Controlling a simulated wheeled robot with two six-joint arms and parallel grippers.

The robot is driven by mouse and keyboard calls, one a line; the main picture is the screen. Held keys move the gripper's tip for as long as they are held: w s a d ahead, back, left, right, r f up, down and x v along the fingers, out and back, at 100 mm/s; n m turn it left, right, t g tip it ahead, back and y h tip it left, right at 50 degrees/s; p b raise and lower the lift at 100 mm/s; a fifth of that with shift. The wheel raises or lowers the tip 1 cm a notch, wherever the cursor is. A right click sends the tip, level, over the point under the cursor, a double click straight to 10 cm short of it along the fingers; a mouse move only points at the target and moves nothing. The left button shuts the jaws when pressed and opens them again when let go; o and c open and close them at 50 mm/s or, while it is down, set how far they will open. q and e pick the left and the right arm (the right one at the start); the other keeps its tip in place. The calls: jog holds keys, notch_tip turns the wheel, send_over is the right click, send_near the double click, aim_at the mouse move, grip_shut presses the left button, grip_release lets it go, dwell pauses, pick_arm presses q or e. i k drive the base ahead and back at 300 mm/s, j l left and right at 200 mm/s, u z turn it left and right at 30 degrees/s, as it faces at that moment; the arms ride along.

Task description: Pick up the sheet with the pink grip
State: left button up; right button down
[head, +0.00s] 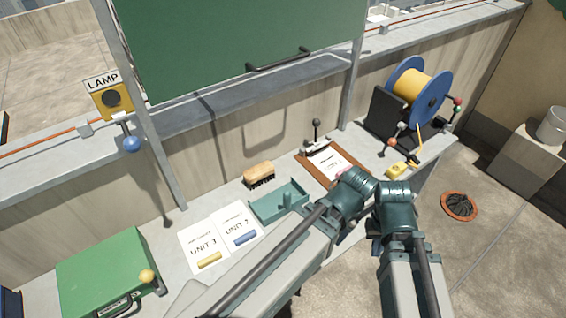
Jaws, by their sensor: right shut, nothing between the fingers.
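The sheet (328,160) with the pink grip (344,173) lies on a brown clipboard (312,170) on the bench, under a clip with a dark upright knob. My right arm's teal joints cover the clipboard's near corner and part of the pink grip. My right gripper (376,244) shows only as a small dark part beside my arm, with its fingertips mostly hidden. My left gripper does not show. Two other sheets, UNIT 3 (203,242) with a yellow grip and UNIT 2 (238,224) with a blue grip, lie further left.
A teal tray (263,210) and a brush (259,174) lie left of the clipboard. A green case (110,268) stands at the left end. A yellow-and-blue cable reel (416,90) and a small yellow device (398,170) are at the right. A green board hangs above.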

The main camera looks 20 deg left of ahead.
aim_at(327, 160)
jog(key=k+u, duration=0.35)
jog(key=i, duration=0.35)
jog(key=k+j+z, duration=0.2)
jog(key=k, duration=0.75)
jog(key=i, duration=0.5)
